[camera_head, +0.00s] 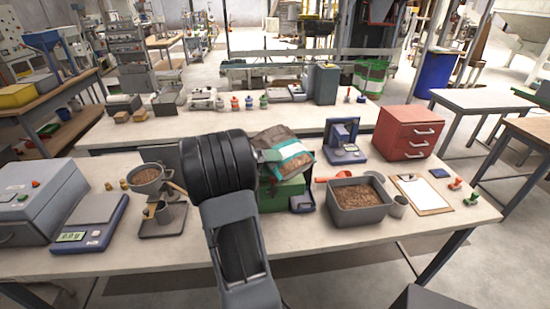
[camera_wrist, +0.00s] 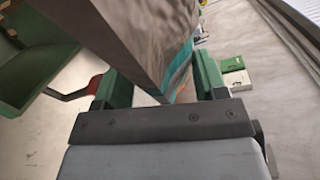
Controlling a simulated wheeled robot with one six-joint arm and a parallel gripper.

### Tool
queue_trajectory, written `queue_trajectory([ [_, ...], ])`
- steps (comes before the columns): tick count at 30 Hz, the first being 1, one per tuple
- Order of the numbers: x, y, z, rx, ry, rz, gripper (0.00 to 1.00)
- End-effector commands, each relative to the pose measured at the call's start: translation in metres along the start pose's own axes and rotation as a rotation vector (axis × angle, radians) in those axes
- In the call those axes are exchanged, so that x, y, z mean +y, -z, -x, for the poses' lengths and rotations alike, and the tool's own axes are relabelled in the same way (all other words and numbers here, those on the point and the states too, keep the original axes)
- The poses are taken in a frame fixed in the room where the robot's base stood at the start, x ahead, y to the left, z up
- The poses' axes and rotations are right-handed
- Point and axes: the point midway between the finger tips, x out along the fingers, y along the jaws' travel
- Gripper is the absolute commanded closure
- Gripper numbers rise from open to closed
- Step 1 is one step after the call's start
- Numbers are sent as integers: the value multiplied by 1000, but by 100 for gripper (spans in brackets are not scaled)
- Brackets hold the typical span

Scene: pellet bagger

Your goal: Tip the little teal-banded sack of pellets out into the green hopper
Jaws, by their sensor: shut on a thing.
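The little sack (camera_head: 289,149), grey-topped with a teal and white band and a brown lower part, is held tilted by my gripper (camera_head: 268,156). In the wrist view the sack (camera_wrist: 150,35) fills the space between my green fingers (camera_wrist: 162,85), which are shut on it. The green hopper (camera_head: 283,194) is on the bench directly below the sack in the head view, partly hidden by my arm. In the wrist view the hopper (camera_wrist: 38,75) shows at the left, beside the sack. I cannot tell whether the sack's mouth is over the hopper, and no falling pellets show.
A grey bin of pellets (camera_head: 358,215), a red scoop (camera_head: 335,177), a blue scale (camera_head: 342,141) and a red drawer unit (camera_head: 408,132) stand to the right. A pot of pellets (camera_head: 147,181) and a scale (camera_head: 88,222) are at left.

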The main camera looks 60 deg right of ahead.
Motion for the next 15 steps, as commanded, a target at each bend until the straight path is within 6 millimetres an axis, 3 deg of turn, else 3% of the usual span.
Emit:
queue_trajectory([
  [1, 11, -3, 1, -3, 32, 71, 77],
  [3, -3, -8, 2, -1, 51, 119, 77],
  [15, -4, -20, 8, -4, 186, 444, 77],
])
